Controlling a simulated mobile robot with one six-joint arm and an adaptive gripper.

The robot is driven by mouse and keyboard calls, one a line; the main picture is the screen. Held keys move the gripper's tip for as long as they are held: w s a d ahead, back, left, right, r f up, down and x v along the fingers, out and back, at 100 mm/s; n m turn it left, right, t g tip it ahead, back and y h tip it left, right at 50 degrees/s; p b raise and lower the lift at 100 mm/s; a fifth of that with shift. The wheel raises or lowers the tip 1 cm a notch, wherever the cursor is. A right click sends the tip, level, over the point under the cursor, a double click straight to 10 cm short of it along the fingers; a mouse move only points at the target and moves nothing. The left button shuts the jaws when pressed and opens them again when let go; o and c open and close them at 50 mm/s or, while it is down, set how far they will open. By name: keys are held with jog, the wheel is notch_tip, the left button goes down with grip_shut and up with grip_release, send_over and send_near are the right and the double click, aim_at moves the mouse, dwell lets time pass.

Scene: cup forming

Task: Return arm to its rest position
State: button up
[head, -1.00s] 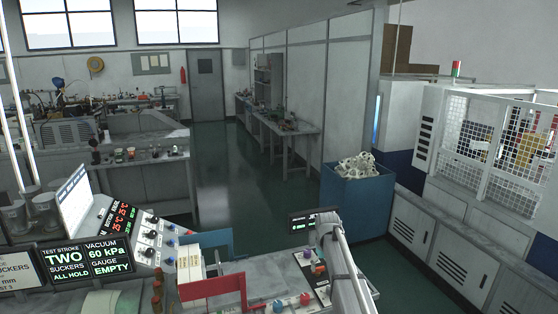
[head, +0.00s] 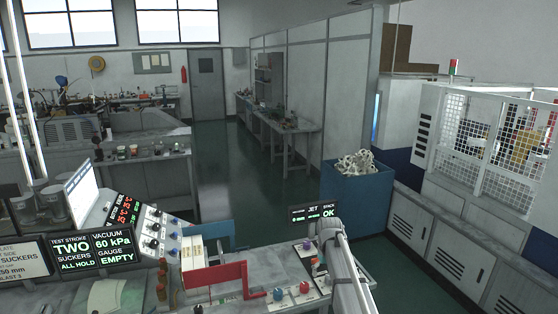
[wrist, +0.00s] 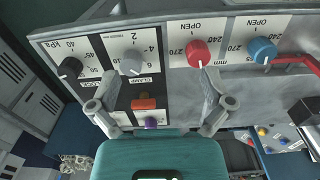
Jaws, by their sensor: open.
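My gripper (wrist: 157,92) is open and empty in the wrist view. Its two grey fingers are spread wide in front of a control panel (wrist: 225,30). A black knob (wrist: 70,68), grey knob (wrist: 132,64), red knob (wrist: 198,54) and blue knob (wrist: 262,50) are along the panel. I cannot tell how far the fingertips are from it. In the head view my arm reaches in at the lower right; I cannot make out the fingers there.
A jet and stack display (head: 313,212) reads OK beside my arm. A red bracket (head: 215,275) stands on the bench to the left. A vacuum display (head: 113,246) reads 60 kPa and EMPTY. A blue bin (head: 352,205) with pale scraps stands behind. The aisle floor (head: 240,185) is clear.

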jog(key=s+f+m+b, duration=0.1)
jog(key=s+f+b, duration=0.3)
jog(key=s, duration=0.9)
jog(key=s+f+m+b, duration=0.2)
jog(key=s+f+b, duration=0.2)
jog(key=s, duration=0.9)
jog(key=shift+s+d+f+b, duration=0.25)
jog(key=shift+s+f+b, duration=0.1)
jog(key=shift+f, duration=0.1)
